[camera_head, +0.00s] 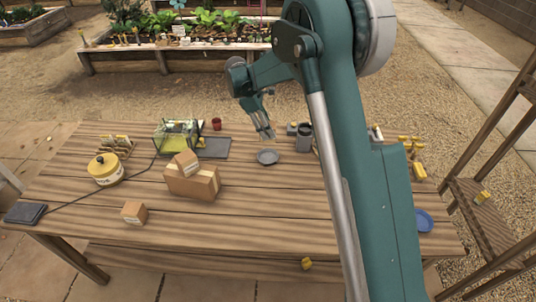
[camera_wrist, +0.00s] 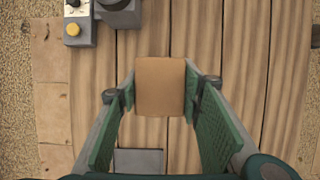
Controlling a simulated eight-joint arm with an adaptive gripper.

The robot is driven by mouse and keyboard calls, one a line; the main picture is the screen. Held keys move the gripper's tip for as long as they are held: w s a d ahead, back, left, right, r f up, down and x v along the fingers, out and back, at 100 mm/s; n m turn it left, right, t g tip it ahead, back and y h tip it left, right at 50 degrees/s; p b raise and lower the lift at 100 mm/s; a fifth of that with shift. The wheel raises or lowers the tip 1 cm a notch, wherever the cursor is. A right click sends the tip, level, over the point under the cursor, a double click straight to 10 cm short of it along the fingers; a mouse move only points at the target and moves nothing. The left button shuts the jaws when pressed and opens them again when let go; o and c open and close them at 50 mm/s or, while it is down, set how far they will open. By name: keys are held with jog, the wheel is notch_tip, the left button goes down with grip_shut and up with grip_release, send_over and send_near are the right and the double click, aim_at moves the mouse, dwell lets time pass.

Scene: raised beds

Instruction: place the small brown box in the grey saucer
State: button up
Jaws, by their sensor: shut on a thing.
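My gripper (camera_head: 267,134) is shut on a small brown box (camera_wrist: 160,86), which sits between the green pads in the wrist view. In the head view the gripper hangs over the table, and the held box is hard to make out there. The grey saucer (camera_head: 267,157) lies on the table just below and in front of the fingertips, and looks empty. In the wrist view I cannot see the saucer; the box may hide it.
A large carton (camera_head: 192,187) with a smaller box (camera_head: 187,161) on top, and another box (camera_head: 134,212), stand left on the table. A dark mat (camera_head: 215,149) lies left of the saucer. A grey device with a yellow button (camera_wrist: 78,30) stands close by. The front middle is clear.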

jog(key=shift+f, duration=3.1)
jog(key=shift+f+b, duration=0.35)
jog(key=shift+f, duration=1.5)
jog(key=shift+f+b, duration=0.35)
jog(key=shift+f, duration=0.1)
jog(key=o, duration=1)
jog(key=shift+c, duration=0.2)
jog(key=shift+r, duration=0.15)
jog(key=shift+r+p, duration=0.4)
jog(key=shift+p, duration=0.05)
jog(key=v, duration=1.1)
jog(key=shift+a+r, duration=0.25)
jog(key=shift+r, duration=0.1)
